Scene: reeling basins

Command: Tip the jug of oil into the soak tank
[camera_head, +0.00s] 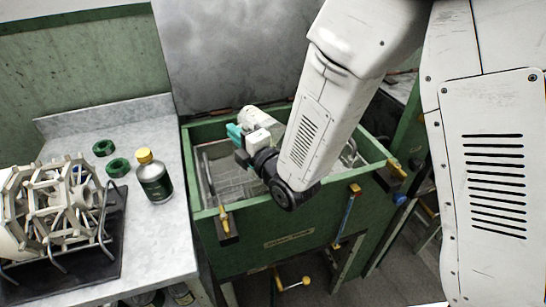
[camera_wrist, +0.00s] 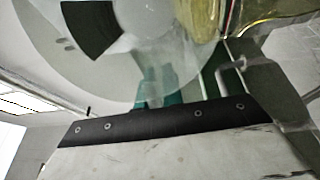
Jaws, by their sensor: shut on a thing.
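The soak tank (camera_head: 300,222) is a green-walled basin in the middle of the head view, with a pale, wet-looking interior. My gripper (camera_head: 240,139), with teal fingers, is over the tank's back left part and shut on the jug. The pale jug (camera_head: 258,119) lies on its side, tilted, above the tank. In the wrist view the jug (camera_wrist: 140,55) is a large, translucent whitish body with a dark patch, close in front of the teal fingers (camera_wrist: 158,82). A golden translucent patch shows at the top there; I cannot tell whether it is oil in the jug or flowing out.
A grey counter (camera_head: 150,235) at the left bears a dark green bottle with a yellow cap (camera_head: 154,178), two green rings (camera_head: 118,167) and a pale frame-like reel (camera_head: 60,200) on a black tray. Yellow-handled fittings sit along the tank's rim. A grey panel stands behind the tank.

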